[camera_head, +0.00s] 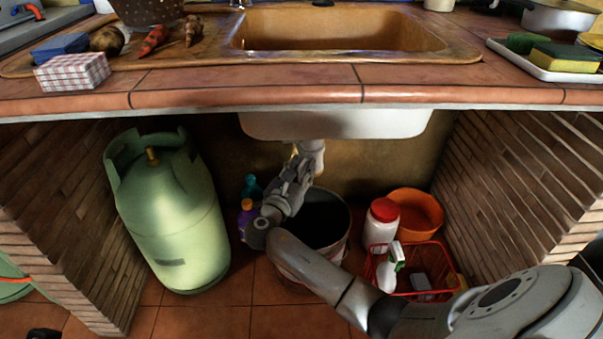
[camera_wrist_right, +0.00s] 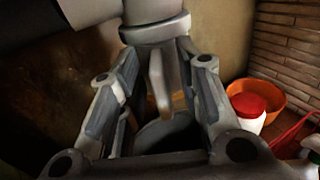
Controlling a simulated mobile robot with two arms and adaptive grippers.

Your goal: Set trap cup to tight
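The trap cup (camera_wrist_right: 155,28) is a grey rounded fitting with a collar at the top of the right wrist view, under the sink. A narrow grey tab hangs below it. In the head view the pale drain pipe (camera_head: 313,152) comes down from the sink, and my gripper hides most of the cup. My right gripper (camera_head: 301,165) reaches up to the pipe's lower end. In the right wrist view its fingers (camera_wrist_right: 158,58) stand apart, one on each side, with tips close to the collar's edges. I cannot tell whether they touch it. My left gripper is not in view.
A dark bucket (camera_head: 322,218) stands below the pipe. A green gas cylinder (camera_head: 172,220) is at left, with small bottles (camera_head: 247,213) between. At right are a red-lidded jar (camera_head: 381,226), an orange bowl (camera_head: 421,203) and a red basket (camera_head: 440,258). The sink basin (camera_head: 335,124) hangs above.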

